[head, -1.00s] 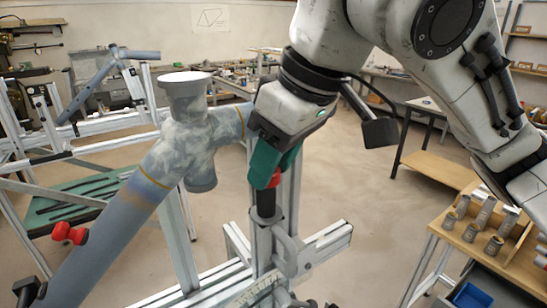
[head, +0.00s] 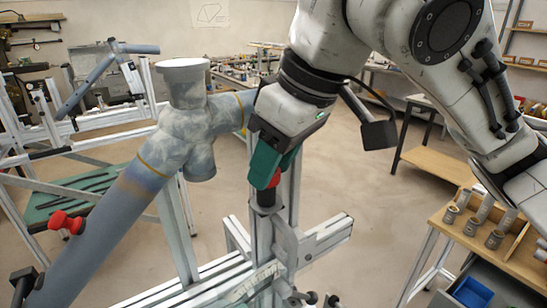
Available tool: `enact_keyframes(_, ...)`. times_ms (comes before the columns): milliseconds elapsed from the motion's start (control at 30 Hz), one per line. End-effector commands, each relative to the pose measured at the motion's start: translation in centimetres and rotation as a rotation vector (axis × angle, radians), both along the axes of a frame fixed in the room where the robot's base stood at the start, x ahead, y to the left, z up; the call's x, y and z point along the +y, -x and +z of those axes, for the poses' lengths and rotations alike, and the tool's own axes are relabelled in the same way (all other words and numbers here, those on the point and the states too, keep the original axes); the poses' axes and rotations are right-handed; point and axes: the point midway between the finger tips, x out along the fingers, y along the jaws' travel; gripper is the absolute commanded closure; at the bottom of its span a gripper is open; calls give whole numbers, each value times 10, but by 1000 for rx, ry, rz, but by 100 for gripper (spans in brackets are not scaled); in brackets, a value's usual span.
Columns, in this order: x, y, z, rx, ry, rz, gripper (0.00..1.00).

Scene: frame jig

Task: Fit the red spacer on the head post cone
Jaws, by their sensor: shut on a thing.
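My gripper (head: 266,172), with green fingers, is shut on the red spacer (head: 274,180). Only a small part of the spacer shows between and beside the fingers. The head post's dark cone (head: 267,198) stands upright just below the fingertips, on top of an aluminium upright. The spacer is right at the cone's upper end. The fingers hide the cone's tip, so I cannot tell whether the spacer is around it or just above it.
A large blue-grey frame tube (head: 120,205) with a cup-shaped end (head: 183,75) stands close left of my gripper. A red knob (head: 66,222) sits on the tube. A wooden bench (head: 455,235) with grey cylindrical parts is at the right.

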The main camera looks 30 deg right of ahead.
Motion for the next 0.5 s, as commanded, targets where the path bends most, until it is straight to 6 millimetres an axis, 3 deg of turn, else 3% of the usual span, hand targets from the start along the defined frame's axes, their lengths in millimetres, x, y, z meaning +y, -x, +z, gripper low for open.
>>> enact_keyframes(500,0,0,-10,-1,0,0,90)
